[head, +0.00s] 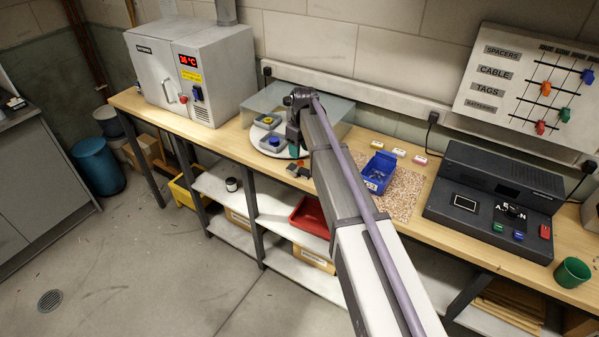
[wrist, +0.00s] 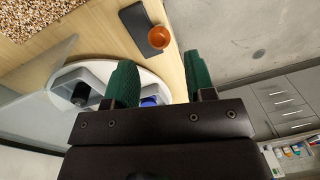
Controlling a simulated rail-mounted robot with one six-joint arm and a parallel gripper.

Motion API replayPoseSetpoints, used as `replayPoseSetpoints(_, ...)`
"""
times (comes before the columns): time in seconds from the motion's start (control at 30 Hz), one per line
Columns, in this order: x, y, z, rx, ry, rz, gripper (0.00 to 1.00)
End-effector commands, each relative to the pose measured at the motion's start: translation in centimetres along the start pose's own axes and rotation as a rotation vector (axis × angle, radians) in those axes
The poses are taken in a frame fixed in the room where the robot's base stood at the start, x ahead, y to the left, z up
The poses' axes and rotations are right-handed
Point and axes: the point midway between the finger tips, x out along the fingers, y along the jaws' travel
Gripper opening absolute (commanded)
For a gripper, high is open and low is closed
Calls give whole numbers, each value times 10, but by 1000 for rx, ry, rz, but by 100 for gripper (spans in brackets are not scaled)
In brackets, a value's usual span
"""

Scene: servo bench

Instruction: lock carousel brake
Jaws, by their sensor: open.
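The carousel (head: 262,147), a pale round disc with grey trays, sits on the bench left of my arm. Its edge also shows in the wrist view (wrist: 152,78), partly hidden by my gripper.
A translucent grey panel (head: 322,108) stands behind the carousel. A grey oven (head: 190,70) is at the bench's left. A blue bin (head: 378,172) stands on a speckled mat (head: 404,188) to the right, then a dark console (head: 495,203). Bare wood lies along the front edge.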

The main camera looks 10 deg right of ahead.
Motion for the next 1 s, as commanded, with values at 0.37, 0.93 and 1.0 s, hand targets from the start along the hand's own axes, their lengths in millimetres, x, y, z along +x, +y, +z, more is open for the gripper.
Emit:
replayPoseSetpoints(0.37, 76, 0, 0, 1, 0, 0, 50)
replayPoseSetpoints(0.93, 72, 0, 0, 1, 0, 0, 18)
replayPoseSetpoints(1.0, 73, 0, 0, 1, 0, 0, 11)
